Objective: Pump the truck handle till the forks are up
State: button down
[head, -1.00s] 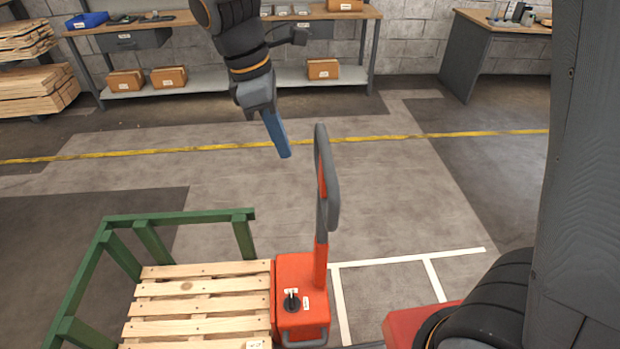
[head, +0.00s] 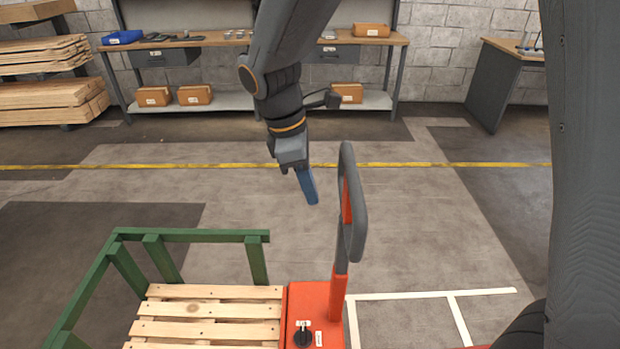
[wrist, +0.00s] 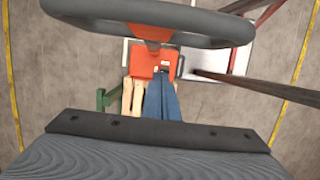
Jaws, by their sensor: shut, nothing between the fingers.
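The truck handle (head: 343,208) stands upright on the orange truck body (head: 315,300), its grey loop at the top. A black knob (head: 303,336) sits on top of the body. My gripper (head: 312,199) is shut and empty, its blue fingers pointing down just left of the handle loop and apart from it in the head view. In the wrist view, the grey loop (wrist: 150,20) crosses the top of the picture, beyond my blue fingers (wrist: 161,85), with the orange body (wrist: 150,62) below. The forks are hidden beneath the pallet.
A wooden pallet (head: 210,309) with a green rail frame (head: 190,236) stands left of the truck body. White floor lines (head: 430,294) lie to the right. A workbench (head: 210,40) and a lumber rack stand at the back. The floor between is clear.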

jog(key=d+f+p, duration=0.2)
jog(key=d+f, duration=0.3)
jog(key=shift+d, duration=0.15)
jog(key=shift+s+d, duration=0.1)
dwell(0.3)
